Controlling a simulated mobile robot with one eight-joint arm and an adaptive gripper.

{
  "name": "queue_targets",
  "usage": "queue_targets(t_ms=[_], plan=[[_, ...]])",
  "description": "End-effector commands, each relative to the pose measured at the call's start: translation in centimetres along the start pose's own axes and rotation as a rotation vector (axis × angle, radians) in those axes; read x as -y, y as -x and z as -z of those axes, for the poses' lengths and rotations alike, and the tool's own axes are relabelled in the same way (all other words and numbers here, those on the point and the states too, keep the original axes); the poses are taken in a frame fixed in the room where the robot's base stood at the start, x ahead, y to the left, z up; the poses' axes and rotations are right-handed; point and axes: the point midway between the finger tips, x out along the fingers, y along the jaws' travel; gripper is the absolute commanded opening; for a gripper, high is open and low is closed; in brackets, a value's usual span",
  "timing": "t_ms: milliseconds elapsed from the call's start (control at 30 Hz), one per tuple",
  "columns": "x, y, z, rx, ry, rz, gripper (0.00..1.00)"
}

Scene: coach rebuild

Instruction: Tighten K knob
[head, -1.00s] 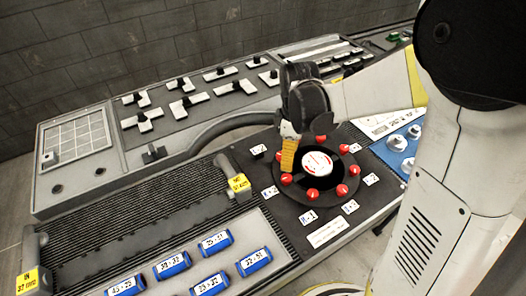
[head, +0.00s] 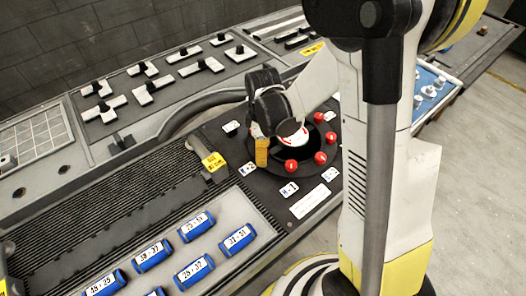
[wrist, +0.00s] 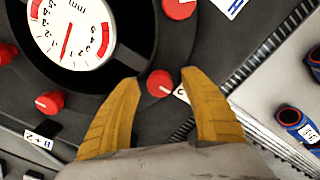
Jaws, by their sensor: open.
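Several red knobs ring a round black well with a white dial (head: 294,136) on the dark console panel. In the wrist view one red knob (wrist: 160,83) lies between and just ahead of my two orange fingertips, and its label is mostly hidden by a finger. My gripper (wrist: 160,78) is open, with a gap on both sides of that knob. In the head view my gripper (head: 262,152) is at the left side of the dial ring. A red knob (head: 291,166) in front of the ring is clear of it. I cannot tell by label which knob is K.
Another red knob (wrist: 50,102) and its label (wrist: 38,140) are left of my fingers. Blue labelled cylinders (head: 194,272) lie on the front panel. A handle with a yellow tag (head: 213,162) stands close left of my gripper. Ribbed black strips border the ring panel.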

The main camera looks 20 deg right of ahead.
Motion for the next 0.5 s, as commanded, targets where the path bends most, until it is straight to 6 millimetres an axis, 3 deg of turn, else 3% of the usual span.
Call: queue_targets(t_ms=[67,233,500], plan=[[0.0,0.03,0.0,0.0,0.0,0.0,0.51],[0.0,0.03,0.0,0.0,0.0,0.0,0.0],[0.0,0.03,0.0,0.0,-0.013,0.0,0.0]])
